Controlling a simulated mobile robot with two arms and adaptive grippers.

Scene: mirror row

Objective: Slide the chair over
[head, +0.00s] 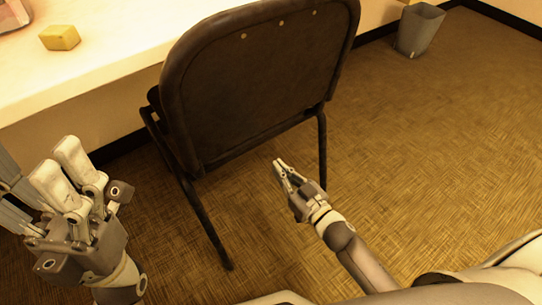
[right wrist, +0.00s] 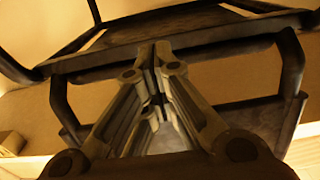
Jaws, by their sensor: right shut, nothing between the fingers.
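A dark folding chair (head: 250,90) stands upright with its backrest toward me, its seat side facing the white table. Its frame also shows in the right wrist view (right wrist: 290,65), beyond the fingers. My right gripper (head: 281,166) is shut and empty, just below the backrest's lower edge, between the chair's legs in the picture. The fingertips also show in the right wrist view (right wrist: 155,50). I cannot tell whether they touch the chair. My left gripper (head: 62,172) is at the lower left, apart from the chair; its finger gap is unclear. The seat is mostly hidden behind the backrest.
The white table (head: 110,65) runs along the wall at the upper left, with a yellow block (head: 60,37) on it. A grey bin (head: 420,30) stands by the wall at the upper right. The brown floor (head: 440,150) right of the chair is clear.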

